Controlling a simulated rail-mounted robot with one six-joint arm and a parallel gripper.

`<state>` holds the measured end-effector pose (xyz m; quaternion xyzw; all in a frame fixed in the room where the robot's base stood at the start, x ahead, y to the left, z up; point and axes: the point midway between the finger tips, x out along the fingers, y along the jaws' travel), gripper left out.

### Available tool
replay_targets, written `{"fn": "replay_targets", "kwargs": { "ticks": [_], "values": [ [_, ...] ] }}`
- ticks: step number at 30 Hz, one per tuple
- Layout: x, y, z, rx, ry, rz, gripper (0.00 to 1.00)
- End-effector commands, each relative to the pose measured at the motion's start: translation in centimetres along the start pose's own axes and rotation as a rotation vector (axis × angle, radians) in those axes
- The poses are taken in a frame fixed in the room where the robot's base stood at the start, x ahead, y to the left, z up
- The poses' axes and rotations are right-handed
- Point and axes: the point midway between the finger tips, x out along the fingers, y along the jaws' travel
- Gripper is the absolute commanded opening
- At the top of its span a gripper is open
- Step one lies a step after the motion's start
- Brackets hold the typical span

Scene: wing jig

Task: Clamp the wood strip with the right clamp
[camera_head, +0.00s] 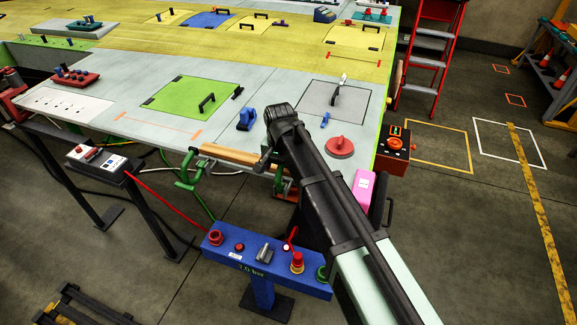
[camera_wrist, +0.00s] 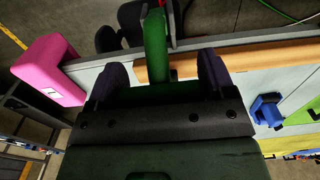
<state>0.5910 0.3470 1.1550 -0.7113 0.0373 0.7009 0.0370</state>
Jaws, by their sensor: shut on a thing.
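The wood strip (camera_head: 230,154) lies along the near edge of the wing table. It also shows in the wrist view (camera_wrist: 265,56). A green left clamp (camera_head: 186,172) sits at the strip's left end. The green right clamp (camera_head: 282,186) is at the strip's right end, partly hidden by my arm. In the wrist view the right clamp's green body (camera_wrist: 155,45) stands between the two dark fingers of my gripper (camera_wrist: 165,76), which is shut on it. Whether the clamp's jaws press on the strip cannot be told.
A blue clamp-like tool (camera_head: 246,118), a red round handle (camera_head: 340,146) and a green panel (camera_head: 194,97) are on the table top. A pink box (camera_head: 363,190) hangs by the right edge. A blue control stand (camera_head: 265,263) stands below in front.

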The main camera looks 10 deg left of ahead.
Motion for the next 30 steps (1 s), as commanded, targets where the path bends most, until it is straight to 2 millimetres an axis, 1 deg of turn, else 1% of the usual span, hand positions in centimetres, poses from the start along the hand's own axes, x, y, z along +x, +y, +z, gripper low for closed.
{"fn": "replay_targets", "kwargs": {
  "ticks": [1,7,21,22,26,30],
  "values": [
    [0.09,0.01,-0.39,0.001,0.002,0.000,0.34],
    [0.15,0.06,-0.87,0.002,0.004,0.000,0.34],
    [0.16,0.07,-1.00,0.001,0.006,0.000,0.34],
    [0.16,0.07,-1.00,0.002,0.006,0.000,0.80],
    [0.15,0.07,-0.96,0.001,0.005,0.000,0.99],
    [0.14,0.06,-0.93,0.001,0.004,0.000,1.00]
  ]
}}
